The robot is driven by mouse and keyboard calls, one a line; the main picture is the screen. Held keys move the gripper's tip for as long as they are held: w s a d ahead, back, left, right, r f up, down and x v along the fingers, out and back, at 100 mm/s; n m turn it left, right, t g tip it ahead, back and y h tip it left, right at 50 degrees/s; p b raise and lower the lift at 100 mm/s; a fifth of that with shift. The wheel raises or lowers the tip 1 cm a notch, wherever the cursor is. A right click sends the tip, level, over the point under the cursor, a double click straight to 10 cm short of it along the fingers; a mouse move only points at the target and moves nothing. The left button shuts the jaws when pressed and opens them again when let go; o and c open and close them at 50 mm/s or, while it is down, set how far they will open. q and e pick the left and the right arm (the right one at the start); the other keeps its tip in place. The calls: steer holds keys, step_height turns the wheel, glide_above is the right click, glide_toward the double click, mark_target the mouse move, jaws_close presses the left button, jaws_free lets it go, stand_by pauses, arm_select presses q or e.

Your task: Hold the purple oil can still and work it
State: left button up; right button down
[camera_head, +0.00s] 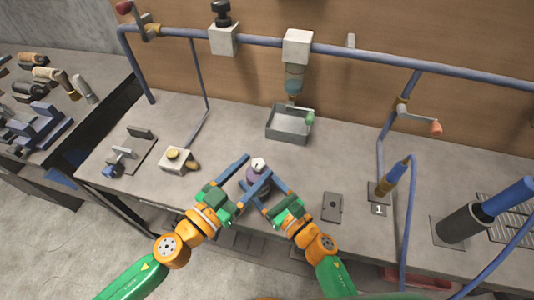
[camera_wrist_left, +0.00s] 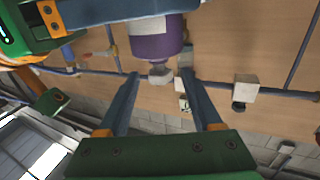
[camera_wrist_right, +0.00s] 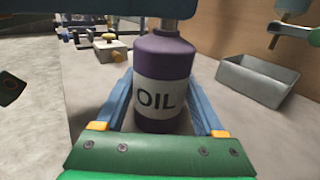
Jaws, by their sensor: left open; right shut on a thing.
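The purple oil can (camera_head: 254,184) stands upright on the bench, with a white OIL label (camera_wrist_right: 161,99) and a pale cap (camera_head: 258,164) on top. My right gripper (camera_head: 260,173) is shut around the can's body; its two blue fingers flank the label in the right wrist view. My left gripper (camera_head: 257,166) is open at the height of the can's top. In the left wrist view the purple body (camera_wrist_left: 157,45) is at the top and the pale cap (camera_wrist_left: 160,75) lies between the spread fingertips. Whether those fingers touch it I cannot tell.
A grey tray (camera_head: 289,124) sits behind the can under a pipe dispenser (camera_head: 294,78). A box with a yellow button (camera_head: 174,161) is to the left. A dark plate (camera_head: 332,207) and a blue-handled tool (camera_head: 388,181) are to the right. Blue pipes (camera_head: 380,52) run along the back.

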mark_target(262, 161)
arm_select(q)
steer(key=x, duration=0.5)
steer(key=shift+w+d, duration=0.2)
steer(key=shift+d, duration=0.05)
jaws_close()
